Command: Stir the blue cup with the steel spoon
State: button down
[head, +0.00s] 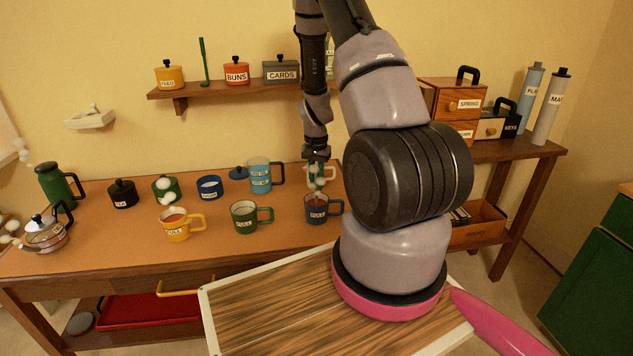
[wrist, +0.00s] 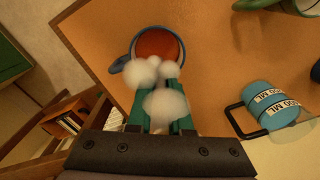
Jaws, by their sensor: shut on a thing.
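The blue cup (head: 317,208), labelled FULL, stands upright on the desk with its handle to the right. In the wrist view the blue cup (wrist: 136,50) shows reddish-brown liquid inside. My gripper (head: 318,182) points down just behind the cup; its green fingers (wrist: 158,112) show below the cup in the wrist view. It is shut on a thin thing, most likely the steel spoon, which white puffs hide between the fingers. I cannot make out the spoon's bowl or whether it touches the cup.
A light blue measuring mug (head: 260,176) stands left of my gripper. A green mug (head: 246,218) and a yellow mug (head: 178,225) stand left of the blue cup. A small blue pot (head: 209,187) stands farther left. Bare desk (head: 285,238) lies between the green mug and blue cup.

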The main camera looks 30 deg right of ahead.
jog(key=shift+r, duration=2.9)
jog(key=shift+r, duration=2)
